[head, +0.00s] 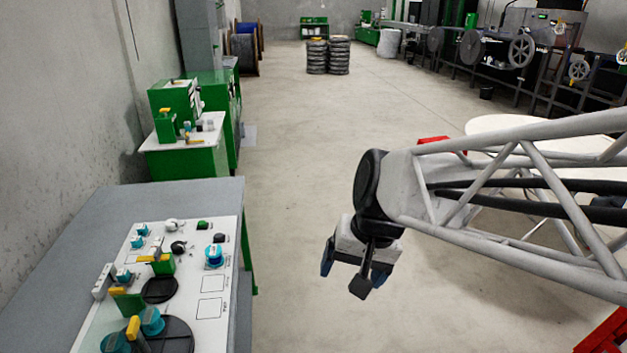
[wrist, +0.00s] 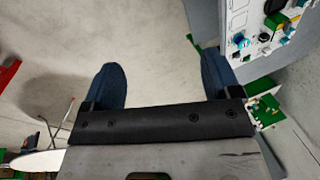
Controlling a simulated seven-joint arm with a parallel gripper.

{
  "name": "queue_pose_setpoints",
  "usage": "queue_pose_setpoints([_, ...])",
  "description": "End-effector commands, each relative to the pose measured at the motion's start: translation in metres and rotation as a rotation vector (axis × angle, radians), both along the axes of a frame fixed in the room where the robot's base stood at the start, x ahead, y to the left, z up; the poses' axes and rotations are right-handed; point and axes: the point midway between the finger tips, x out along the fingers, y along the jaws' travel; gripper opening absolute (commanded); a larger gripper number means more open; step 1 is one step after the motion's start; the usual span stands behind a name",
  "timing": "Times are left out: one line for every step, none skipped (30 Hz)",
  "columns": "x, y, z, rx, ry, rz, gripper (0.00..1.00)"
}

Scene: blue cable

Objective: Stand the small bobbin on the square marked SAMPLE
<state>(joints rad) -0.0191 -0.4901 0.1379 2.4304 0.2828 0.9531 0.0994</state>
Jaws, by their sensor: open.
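A small blue and white bobbin (head: 214,255), apparently upright, is on the white panel (head: 190,300) on the grey bench at the left. It also shows in the wrist view (wrist: 240,41). Two outlined squares (head: 211,282) (head: 209,308) lie in front of it on the panel and look empty; their lettering is too small to read, so I cannot tell which is SAMPLE. My gripper (head: 346,272) is open and empty, over the floor to the right of the bench. In the wrist view, its blue fingers (wrist: 162,82) are wide apart with only floor between them.
Two black discs (head: 159,290) (head: 176,337), teal spools (head: 151,321), green blocks with yellow tops (head: 128,301) and several knobs (head: 178,247) crowd the panel's left and middle. A white round table (head: 500,123) stands at the right. Open floor lies between bench and arm.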

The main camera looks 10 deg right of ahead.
Motion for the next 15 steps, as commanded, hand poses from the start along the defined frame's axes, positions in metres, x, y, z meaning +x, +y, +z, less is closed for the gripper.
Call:
queue_pose_setpoints([-0.011, -0.008, 0.004, -0.037, -0.024, 0.026, 0.83])
queue_pose_setpoints([-0.017, -0.012, 0.005, -0.062, -0.038, 0.042, 0.83])
queue_pose_setpoints([-0.025, -0.018, 0.007, -0.092, -0.052, 0.064, 0.83])
queue_pose_setpoints([-0.030, -0.022, 0.008, -0.115, -0.064, 0.078, 0.83])
queue_pose_setpoints([-0.035, -0.026, 0.009, -0.137, -0.074, 0.093, 0.83])
queue_pose_setpoints([-0.041, -0.031, 0.011, -0.165, -0.086, 0.110, 0.83])
queue_pose_setpoints([-0.045, -0.035, 0.011, -0.183, -0.095, 0.122, 0.83])
queue_pose_setpoints([-0.049, -0.038, 0.012, -0.200, -0.101, 0.132, 0.83])
queue_pose_setpoints([-0.053, -0.041, 0.013, -0.220, -0.109, 0.144, 0.83])
queue_pose_setpoints([-0.056, -0.044, 0.014, -0.232, -0.115, 0.153, 0.83])
queue_pose_setpoints([-0.059, -0.045, 0.014, -0.245, -0.121, 0.160, 0.83])
queue_pose_setpoints([-0.061, -0.048, 0.015, -0.256, -0.125, 0.167, 0.83])
queue_pose_setpoints([-0.063, -0.049, 0.015, -0.263, -0.127, 0.172, 0.83])
queue_pose_setpoints([-0.064, -0.050, 0.015, -0.270, -0.128, 0.176, 0.83])
queue_pose_setpoints([-0.065, -0.051, 0.015, -0.275, -0.130, 0.179, 0.83])
